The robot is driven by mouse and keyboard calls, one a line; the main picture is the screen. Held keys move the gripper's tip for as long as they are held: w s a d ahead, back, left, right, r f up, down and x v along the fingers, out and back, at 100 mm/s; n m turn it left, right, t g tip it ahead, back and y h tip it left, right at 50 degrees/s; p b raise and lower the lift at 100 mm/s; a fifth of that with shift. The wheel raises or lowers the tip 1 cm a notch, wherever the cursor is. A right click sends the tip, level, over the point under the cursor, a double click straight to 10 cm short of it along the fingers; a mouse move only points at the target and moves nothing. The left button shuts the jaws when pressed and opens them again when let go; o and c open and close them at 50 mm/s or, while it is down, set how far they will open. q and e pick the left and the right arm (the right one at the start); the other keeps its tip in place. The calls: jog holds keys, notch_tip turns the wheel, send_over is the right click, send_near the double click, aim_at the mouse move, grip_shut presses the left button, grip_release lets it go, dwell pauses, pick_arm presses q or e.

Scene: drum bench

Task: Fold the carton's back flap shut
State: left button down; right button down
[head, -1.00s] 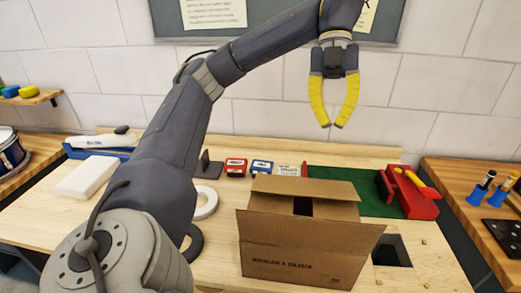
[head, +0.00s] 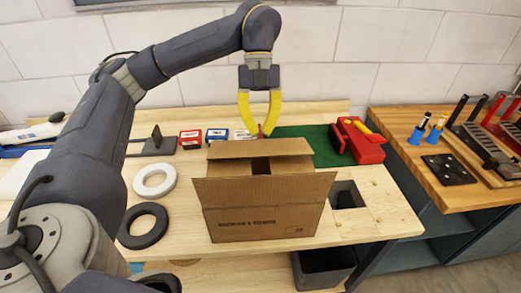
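The brown cardboard carton (head: 262,224) stands on the wooden bench with its printed side facing me. Its back flap (head: 262,148) stands up at a slant along the far edge. Its front flap (head: 255,189) leans outward towards me. A dark opening shows between the flaps. My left gripper (head: 260,133) points down just behind the back flap's top edge, its yellow fingers curving in towards each other with nothing seen in them. The flap seems to hide the very tips, and I cannot tell whether they touch it. My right gripper is not in view.
A white ring (head: 154,181) and a black ring (head: 143,226) lie left of the carton. Small red (head: 190,139) and blue (head: 216,136) boxes stand behind it.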

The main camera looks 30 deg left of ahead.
aim_at(261, 151)
pick_arm(q)
jog(key=shift+x, duration=2.85)
jog(key=shift+w+a+f, duration=0.1)
jog(key=shift+w, duration=0.05)
jog(key=shift+s+d+f+t+y, duration=0.15)
jog(key=shift+f+t+y, duration=0.15)
jog(key=shift+f, duration=0.4)
jog(key=shift+s+d+f+t+y, duration=0.15)
jog(key=shift+f+t, duration=0.2)
jog(key=shift+f, duration=0.3)
jog(key=shift+s+d+f+t+y, duration=0.1)
jog(key=shift+s+f+t+y, duration=0.2)
jog(key=shift+f, duration=0.4)
jog(key=shift+w+r, duration=0.1)
jog(key=shift+r, duration=0.15)
